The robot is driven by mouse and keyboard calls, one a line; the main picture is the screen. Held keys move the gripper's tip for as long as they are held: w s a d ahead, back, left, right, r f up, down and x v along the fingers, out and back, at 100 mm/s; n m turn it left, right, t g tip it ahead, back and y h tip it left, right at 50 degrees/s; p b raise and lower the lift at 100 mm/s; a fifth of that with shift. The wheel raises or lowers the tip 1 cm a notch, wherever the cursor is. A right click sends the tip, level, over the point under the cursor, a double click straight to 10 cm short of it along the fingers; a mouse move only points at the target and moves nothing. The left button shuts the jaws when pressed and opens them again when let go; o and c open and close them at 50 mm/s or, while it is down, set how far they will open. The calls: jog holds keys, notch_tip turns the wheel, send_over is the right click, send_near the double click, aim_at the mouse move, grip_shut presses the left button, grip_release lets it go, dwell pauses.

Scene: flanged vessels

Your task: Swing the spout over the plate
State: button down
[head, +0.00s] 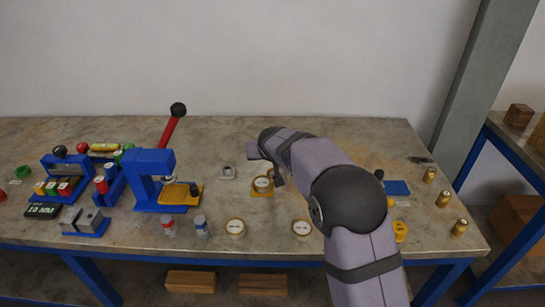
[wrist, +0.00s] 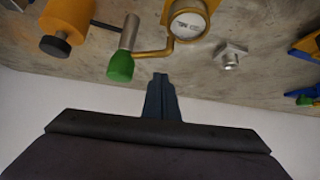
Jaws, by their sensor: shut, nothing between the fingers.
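In the wrist view, a yellow bent arm (wrist: 152,53) runs from beside a round white-faced fitting (wrist: 188,22) to a steel cylinder (wrist: 130,32) with a green end (wrist: 120,67). This looks like the spout, but I cannot be sure. My gripper (wrist: 160,78) is shut and empty, its tips near the yellow arm and to the right of the green end in that view. I cannot tell whether they touch it. In the head view the round fitting (head: 262,183) stands on a yellow base, and my arm hides what lies right of it. I cannot tell which piece is the plate.
A small metal piece (head: 228,172) lies left of the fitting. A blue press (head: 150,178) with a red lever (head: 173,123) stands further left. Two round dials (head: 235,228) (head: 302,228) lie near the front edge. A blue pad (head: 397,188) and several brass cylinders (head: 443,199) are at right.

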jog(key=s+d+r+b, duration=0.1)
jog(key=s+d+r, duration=0.2)
jog(key=s+r, duration=0.35)
jog(key=s+d+f+g, duration=0.1)
jog(key=s+d+f, duration=0.2)
jog(key=s, duration=0.1)
jog(key=s+d+f+g+h, duration=0.1)
jog(key=s+d+f+g, duration=0.1)
jog(key=s, duration=0.3)
jog(key=s+d+f+g, duration=0.1)
jog(key=s+d+f, duration=0.3)
jog(key=s+d, duration=0.1)
jog(key=shift+s+d+m, duration=0.1)
jog(key=shift+s+m, duration=0.05)
jog(key=shift+m, duration=0.15)
jog(key=s+d+f+g, duration=0.2)
jog(key=s+f+g, duration=0.15)
jog(key=s, duration=0.75)
jog(key=s+d+f+g, duration=0.2)
jog(key=s+f, duration=0.3)
jog(key=s, duration=0.6)
notch_tip(320, 180, up, 14)
jog(key=p, duration=1.2)
jog(key=shift+w+f+p, duration=0.2)
jog(key=shift+w+p, duration=0.05)
jog(key=shift+p, duration=0.15)
